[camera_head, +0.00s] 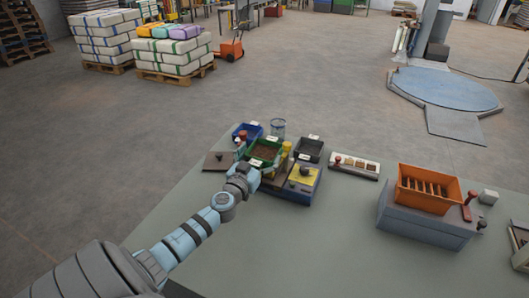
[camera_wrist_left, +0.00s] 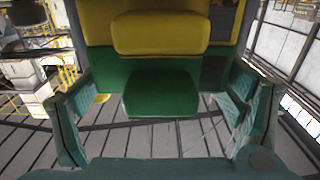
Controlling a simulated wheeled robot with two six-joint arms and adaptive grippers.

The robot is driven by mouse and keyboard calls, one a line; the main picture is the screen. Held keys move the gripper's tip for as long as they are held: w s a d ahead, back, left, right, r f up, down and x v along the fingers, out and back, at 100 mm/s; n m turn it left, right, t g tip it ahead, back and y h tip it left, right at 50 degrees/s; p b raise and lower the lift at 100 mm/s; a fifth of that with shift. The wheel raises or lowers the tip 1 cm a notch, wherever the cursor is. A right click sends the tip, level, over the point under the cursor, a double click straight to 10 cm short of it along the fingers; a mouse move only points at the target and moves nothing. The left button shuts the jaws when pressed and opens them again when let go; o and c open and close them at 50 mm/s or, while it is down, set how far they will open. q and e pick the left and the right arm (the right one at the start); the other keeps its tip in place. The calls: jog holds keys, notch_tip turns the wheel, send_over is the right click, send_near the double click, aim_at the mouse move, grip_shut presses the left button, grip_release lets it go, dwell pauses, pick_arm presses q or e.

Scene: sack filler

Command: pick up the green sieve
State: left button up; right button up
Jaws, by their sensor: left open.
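The green sieve (camera_head: 279,155) is a shallow green-walled tray with brown content, among small containers at the table's far left. My left gripper (camera_head: 246,176) is at its near side, and the fingertips are partly hidden by the wrist in the head view. In the left wrist view a green block (camera_wrist_left: 160,95), which looks like part of the sieve, stands out between the fingers of my left gripper (camera_wrist_left: 158,108). The fingers are apart, with gaps on both sides of the block. I cannot tell whether the block is a handle. My right gripper is not in view.
A blue bin (camera_head: 247,131), a clear jar (camera_head: 278,127) and a dark bin (camera_head: 309,150) crowd around the sieve. An orange tray (camera_head: 428,188) on a grey box (camera_head: 424,226) stands at the right. The table (camera_head: 300,240) is bare in the middle front.

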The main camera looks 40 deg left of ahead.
pick_arm(q)
jog(key=shift+w+a+f, duration=0.1)
jog(key=shift+w, duration=0.2)
jog(key=c, duration=0.8)
notch_tip(320, 180, up, 20)
jog(key=p, duration=1)
jog(key=shift+c, duration=0.2)
